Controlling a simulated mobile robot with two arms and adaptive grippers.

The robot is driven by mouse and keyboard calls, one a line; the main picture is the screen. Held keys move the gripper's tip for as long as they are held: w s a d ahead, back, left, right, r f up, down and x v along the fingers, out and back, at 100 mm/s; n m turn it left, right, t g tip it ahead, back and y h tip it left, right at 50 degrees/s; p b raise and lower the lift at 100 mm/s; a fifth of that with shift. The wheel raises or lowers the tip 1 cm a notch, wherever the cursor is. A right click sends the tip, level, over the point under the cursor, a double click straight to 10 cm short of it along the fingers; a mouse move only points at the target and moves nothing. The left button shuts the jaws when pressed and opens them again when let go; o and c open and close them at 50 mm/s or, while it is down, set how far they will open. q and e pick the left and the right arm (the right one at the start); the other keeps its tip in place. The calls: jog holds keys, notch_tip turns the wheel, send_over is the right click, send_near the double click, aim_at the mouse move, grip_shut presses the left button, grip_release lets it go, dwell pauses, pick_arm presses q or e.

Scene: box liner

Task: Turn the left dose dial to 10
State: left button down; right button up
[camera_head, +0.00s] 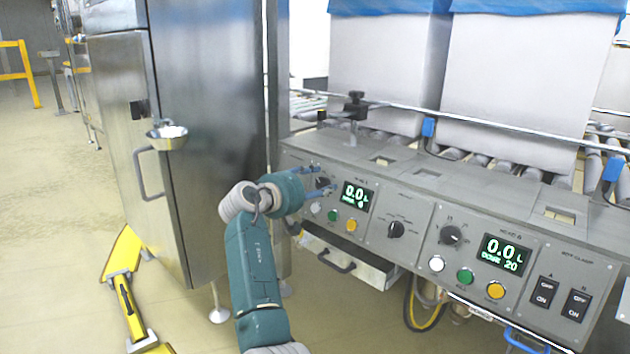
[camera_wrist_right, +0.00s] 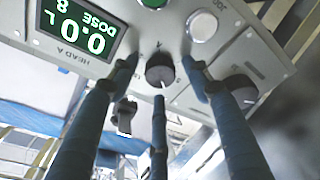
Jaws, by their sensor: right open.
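The left dose dial (camera_head: 322,183) is a small black knob on the left panel, partly hidden by my right gripper in the head view. In the wrist view the dial (camera_wrist_right: 159,68) sits between the spread fingertips, with a white pointer mark on it. My right gripper (camera_head: 319,179) is open around the dial, its fingers (camera_wrist_right: 160,75) apart from the knob's sides as far as I can see. The HEAD A display (camera_head: 356,197) beside it reads 0.0 L; in the wrist view the display (camera_wrist_right: 80,28) shows DOSE 8. My left gripper is not in view.
White (camera_head: 316,208), green (camera_head: 333,215) and amber (camera_head: 351,226) buttons lie just below the dial. A middle selector knob (camera_head: 396,229) and the HEAD B dial (camera_head: 451,235) are to the right; the HEAD B display (camera_head: 505,254) reads DOSE 20. A steel cabinet (camera_head: 205,110) stands left.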

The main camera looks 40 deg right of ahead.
jog(key=shift+s+a, duration=0.1)
jog(key=shift+a, duration=0.05)
jog(key=c, duration=1.1)
jog(key=m+g, duration=0.1)
jog(key=m, duration=0.4)
jog(key=shift+f+m+h+b, duration=0.1)
jog(key=shift+m+h+b, duration=0.2)
jog(key=shift+h+b, duration=0.1)
jog(key=o, duration=1.1)
jog(key=shift+a, duration=0.1)
jog(key=v, duration=1.2)
